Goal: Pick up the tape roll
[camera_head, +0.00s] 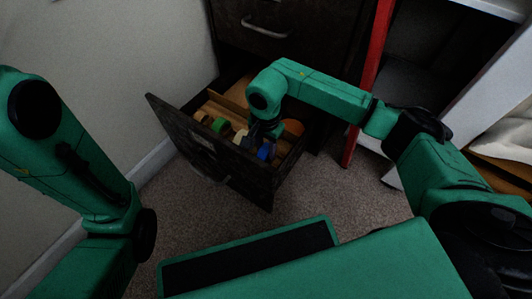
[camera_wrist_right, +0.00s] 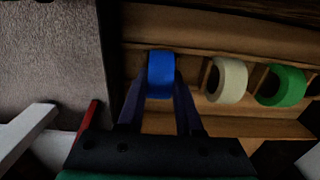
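A blue tape roll (camera_wrist_right: 160,75) stands in a wooden slot of the open drawer; it also shows in the head view (camera_head: 264,152). My right gripper (camera_wrist_right: 161,86) reaches down into the drawer, with its fingers apart and one tip on either side of the blue roll. The tips look very close to the roll's sides; I see no clear grip on it. A white tape roll (camera_wrist_right: 228,80) and a green tape roll (camera_wrist_right: 283,86) stand beside it, to the right in the wrist view. The fingers of my left gripper are not in view; only the left arm shows.
The dark drawer (camera_head: 240,181) is pulled out, and its walls surround my right gripper. An orange round item (camera_head: 293,127) lies near its back right. A red post (camera_head: 368,80) and white shelving stand at the right. Carpet (camera_head: 330,195) in front is clear.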

